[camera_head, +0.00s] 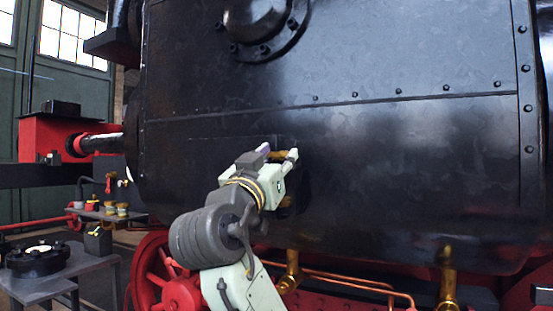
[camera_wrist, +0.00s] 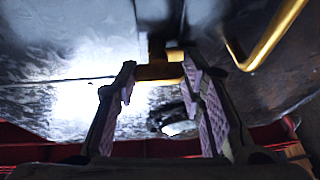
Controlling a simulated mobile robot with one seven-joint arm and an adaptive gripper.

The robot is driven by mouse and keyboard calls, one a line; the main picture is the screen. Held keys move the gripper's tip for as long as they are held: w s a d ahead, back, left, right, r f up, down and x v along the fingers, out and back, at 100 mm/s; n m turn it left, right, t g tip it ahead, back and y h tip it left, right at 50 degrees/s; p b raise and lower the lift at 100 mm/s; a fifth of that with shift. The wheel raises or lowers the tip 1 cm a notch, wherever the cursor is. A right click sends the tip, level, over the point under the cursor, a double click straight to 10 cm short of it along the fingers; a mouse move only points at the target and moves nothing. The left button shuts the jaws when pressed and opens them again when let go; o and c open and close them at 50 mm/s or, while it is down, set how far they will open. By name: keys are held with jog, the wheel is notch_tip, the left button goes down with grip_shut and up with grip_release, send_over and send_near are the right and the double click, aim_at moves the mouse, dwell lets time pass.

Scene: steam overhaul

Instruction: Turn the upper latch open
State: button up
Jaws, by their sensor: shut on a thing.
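The upper latch (camera_head: 278,156) is a small brass piece on the side of the black boiler casing. It shows between my fingertips in the head view. In the wrist view the brass latch (camera_wrist: 160,71) lies crosswise between the two finger pads, with a dark mount above it. My gripper (camera_head: 281,152) reaches up to the casing, and its fingers (camera_wrist: 161,78) are shut on the latch. The latch's exact angle is hard to tell, as the fingers hide part of it.
The black casing (camera_head: 400,140) fills most of the head view, with a riveted seam above the latch. A brass bar (camera_wrist: 262,42) shows right of my fingers in the wrist view. Below are copper pipes (camera_head: 350,281) and a red wheel (camera_head: 155,265). A grey table (camera_head: 75,280) stands at left.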

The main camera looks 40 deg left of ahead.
jog(key=shift+f+m, duration=0.1)
jog(key=shift+m, duration=0.4)
jog(key=m+h+b, duration=0.1)
jog(key=m, duration=0.1)
jog(key=m+t+h+b, duration=0.1)
jog(key=m, duration=0.1)
jog(key=shift+a+h, duration=0.15)
jog(key=shift+h, duration=0.15)
jog(key=m+h, duration=0.2)
jog(key=m, duration=0.3)
jog(key=m+g+h+p, duration=0.1)
jog(key=m+h, duration=0.1)
jog(key=m, duration=0.3)
jog(key=m+g+h+p, duration=0.1)
jog(key=m+h, duration=0.1)
jog(key=m, duration=0.2)
jog(key=shift+s+a+r+m+h, duration=0.1)
jog(key=shift+a+r+m+h, duration=0.05)
jog(key=shift+r+m+h, duration=0.25)
jog(key=shift+f+m+g+h+p, duration=0.1)
jog(key=shift+m+g+h+p, duration=0.45)
jog(key=shift+m, duration=1.55)
jog(key=shift+g, duration=0.25)
jog(key=o, duration=1.2)
jog(key=shift+c, duration=0.2)
